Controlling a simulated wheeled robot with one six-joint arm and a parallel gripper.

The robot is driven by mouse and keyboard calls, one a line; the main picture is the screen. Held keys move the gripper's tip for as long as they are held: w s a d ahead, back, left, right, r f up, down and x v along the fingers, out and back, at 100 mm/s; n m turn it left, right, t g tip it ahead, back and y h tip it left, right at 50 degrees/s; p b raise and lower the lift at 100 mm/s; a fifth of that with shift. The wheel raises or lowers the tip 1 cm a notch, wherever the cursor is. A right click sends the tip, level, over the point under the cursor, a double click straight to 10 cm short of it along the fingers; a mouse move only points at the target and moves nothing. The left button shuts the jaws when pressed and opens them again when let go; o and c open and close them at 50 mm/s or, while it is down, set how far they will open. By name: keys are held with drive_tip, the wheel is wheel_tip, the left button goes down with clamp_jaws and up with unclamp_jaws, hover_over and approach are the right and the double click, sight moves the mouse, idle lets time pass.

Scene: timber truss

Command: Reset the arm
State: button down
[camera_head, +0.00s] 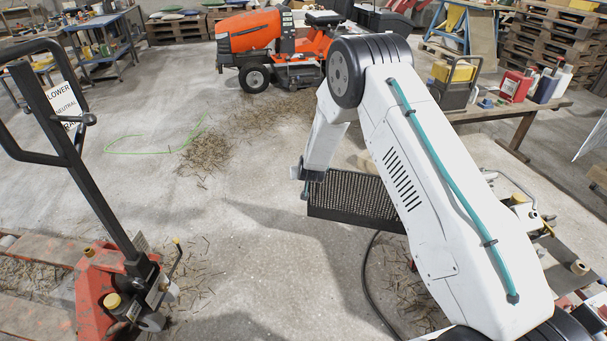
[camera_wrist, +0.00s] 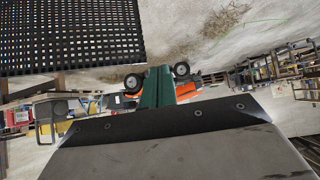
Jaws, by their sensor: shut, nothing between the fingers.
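My arm bends at its black elbow joint and reaches down toward the middle of the head view. My gripper's narrow green fingers (camera_wrist: 158,86) stand together in the wrist view, with no object seen between them. In the head view only a small part of the gripper (camera_head: 304,191) shows below the forearm. It is at the left end of a black mesh panel (camera_head: 352,196), and I cannot tell whether they touch. The mesh also shows in the wrist view (camera_wrist: 70,38).
A red pallet jack (camera_head: 95,297) with a black handle stands at left. An orange mower (camera_head: 262,43) stands behind. A workbench (camera_head: 500,113) with a red can (camera_head: 514,86) is at right. The concrete floor between jack and mesh is mostly clear, with scattered wood debris (camera_head: 207,149).

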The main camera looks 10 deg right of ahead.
idle(0.3)
drive_tip(key=s+a+f+g+y, duration=0.15)
drive_tip(key=s+g, duration=0.35)
drive_tip(key=s, duration=0.5)
drive_tip(key=s+d+r+g, duration=0.1)
drive_tip(key=s+d+r, duration=0.2)
drive_tip(key=s+r, duration=1.7)
drive_tip(key=s+d+r+n+g, duration=0.1)
drive_tip(key=s+d+r, duration=0.3)
drive_tip(key=s+r, duration=1.6)
drive_tip(key=s+g, duration=0.1)
drive_tip(key=s, duration=0.6)
drive_tip(key=shift+s+h, duration=0.3)
drive_tip(key=shift+h, duration=0.05)
